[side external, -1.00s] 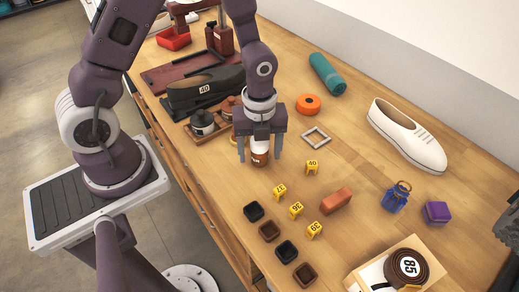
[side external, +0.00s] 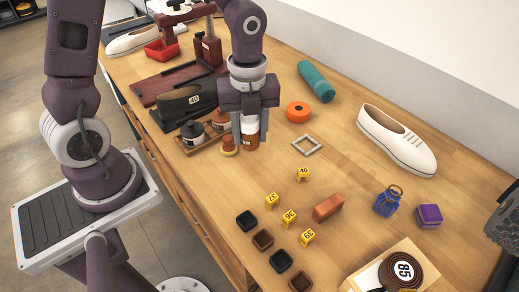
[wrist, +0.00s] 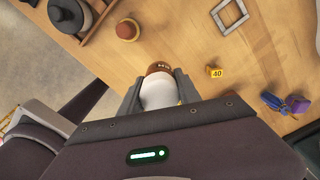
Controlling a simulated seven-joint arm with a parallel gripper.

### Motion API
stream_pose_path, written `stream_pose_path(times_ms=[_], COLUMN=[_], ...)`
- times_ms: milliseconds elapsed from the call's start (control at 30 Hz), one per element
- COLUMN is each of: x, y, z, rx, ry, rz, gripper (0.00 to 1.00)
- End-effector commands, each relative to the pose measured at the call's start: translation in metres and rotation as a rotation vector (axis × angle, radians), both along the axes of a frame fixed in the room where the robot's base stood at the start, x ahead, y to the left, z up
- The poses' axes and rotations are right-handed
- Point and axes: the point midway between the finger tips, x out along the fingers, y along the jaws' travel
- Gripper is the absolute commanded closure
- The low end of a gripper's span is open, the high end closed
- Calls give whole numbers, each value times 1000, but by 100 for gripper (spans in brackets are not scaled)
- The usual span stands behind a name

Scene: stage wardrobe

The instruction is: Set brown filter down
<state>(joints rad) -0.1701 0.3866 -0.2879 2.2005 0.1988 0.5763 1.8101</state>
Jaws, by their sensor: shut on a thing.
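My gripper (side external: 250,135) points down, its fingers closed around a round brown-and-white container (side external: 249,141) with a dark label. In the wrist view the gripper (wrist: 160,95) has one finger on each side of the container (wrist: 159,92), whose white, rounded near part is in front and brown part with lettering is beyond. No other thing is clearly a brown filter, so I cannot tell whether this container is it. It seems to be held above the wooden table (side external: 350,170), though the gap beneath is hard to judge.
A small wooden-based knob (side external: 228,147) stands close left of the container. A tray with dark jars (side external: 192,133) lies beyond it. Bare wood lies between container and tags.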

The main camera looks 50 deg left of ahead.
Motion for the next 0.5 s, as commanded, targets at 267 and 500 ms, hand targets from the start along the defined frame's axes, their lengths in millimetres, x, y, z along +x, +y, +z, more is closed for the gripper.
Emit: stream_pose_path(times_ms=[267,500], x=[11,99], y=[-3,-35], z=[9,10], rx=[-4,-21], ry=[3,22], rz=[10,88], gripper=[100,100])
